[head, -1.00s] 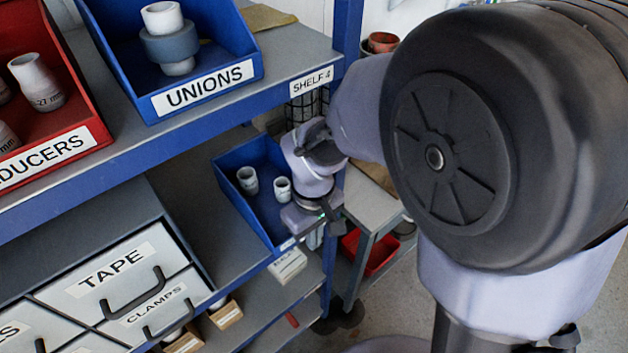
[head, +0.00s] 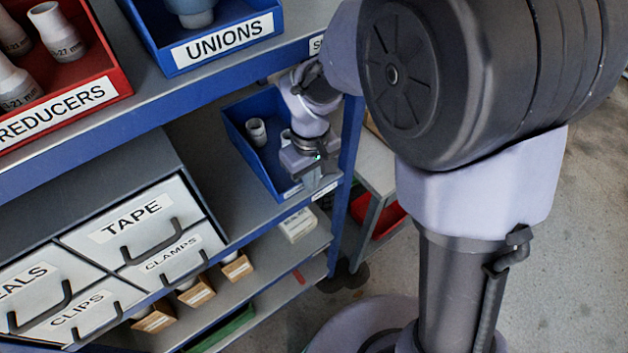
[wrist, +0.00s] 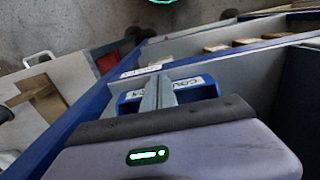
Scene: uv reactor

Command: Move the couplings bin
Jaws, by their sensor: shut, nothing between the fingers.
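The blue couplings bin (head: 232,121) stands on the middle shelf in the head view, with a pale pipe fitting (head: 256,132) inside and another partly hidden by my wrist. My gripper (head: 312,184) is at the bin's front right corner and hides part of it. In the wrist view, the bin's blue front (wrist: 206,91) shows a partly covered label starting "COU". My gripper's fingers (wrist: 160,85) are shut with nothing between them and overlap the front in that view. I cannot tell whether they touch it.
A blue shelf post (head: 347,150) stands just right of my gripper. The upper shelf holds the unions bin (head: 270,25) and red reducers bin (head: 122,80). Drawers (head: 130,235) stand left of the couplings bin, with bare shelf (head: 215,180) between. Small boxes (head: 299,225) sit below.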

